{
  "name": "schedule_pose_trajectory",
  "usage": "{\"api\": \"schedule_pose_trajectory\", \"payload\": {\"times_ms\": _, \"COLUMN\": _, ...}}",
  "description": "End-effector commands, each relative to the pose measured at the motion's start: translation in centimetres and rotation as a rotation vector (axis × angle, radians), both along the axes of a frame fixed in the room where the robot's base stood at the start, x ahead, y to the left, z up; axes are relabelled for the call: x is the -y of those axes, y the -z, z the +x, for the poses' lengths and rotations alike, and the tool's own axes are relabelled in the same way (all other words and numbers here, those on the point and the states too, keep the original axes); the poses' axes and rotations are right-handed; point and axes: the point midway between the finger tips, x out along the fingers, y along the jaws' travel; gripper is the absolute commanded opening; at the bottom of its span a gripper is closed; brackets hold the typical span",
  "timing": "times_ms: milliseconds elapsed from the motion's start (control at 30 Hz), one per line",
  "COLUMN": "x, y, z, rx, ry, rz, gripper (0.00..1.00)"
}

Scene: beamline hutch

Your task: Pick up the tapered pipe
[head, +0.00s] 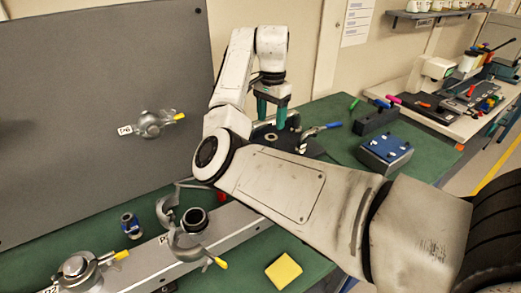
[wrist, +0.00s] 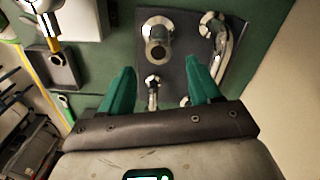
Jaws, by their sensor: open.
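In the wrist view, several metal pipe pieces lie on a dark tray (wrist: 183,68). A short, wide pipe piece with a round open end (wrist: 157,42) sits at the upper middle and looks like the tapered pipe, though its taper is hard to make out. A curved pipe (wrist: 222,40) lies to its right. A small round-headed fitting (wrist: 152,82) shows between my fingers. My gripper (wrist: 160,62) is open, its green fingers apart with nothing held. In the head view my gripper (head: 271,122) points down over the dark tray, whose pieces are mostly hidden by my arm.
A grey panel (head: 100,100) stands at the left. Clamps and a blue fitting (head: 130,225) are at the front left, with a yellow pad (head: 284,271) nearby. A blue-topped box (head: 385,150) and a dark block (head: 376,118) stand to the right on the green table (head: 430,158).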

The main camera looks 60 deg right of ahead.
Motion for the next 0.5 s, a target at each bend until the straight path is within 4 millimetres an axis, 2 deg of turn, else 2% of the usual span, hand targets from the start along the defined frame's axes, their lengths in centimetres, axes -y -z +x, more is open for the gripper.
{"api": "schedule_pose_trajectory", "payload": {"times_ms": 33, "x": 0.0, "y": 1.1, "z": -0.2, "rx": -0.005, "ry": 0.001, "rz": 0.000, "gripper": 0.63}}
{"api": "schedule_pose_trajectory", "payload": {"times_ms": 200, "x": 0.0, "y": 3.6, "z": -0.1, "rx": -0.003, "ry": -0.001, "rz": -0.001, "gripper": 0.63}}
{"api": "schedule_pose_trajectory", "payload": {"times_ms": 500, "x": -0.3, "y": 5.8, "z": -0.1, "rx": -0.003, "ry": -0.002, "rz": 0.001, "gripper": 0.63}}
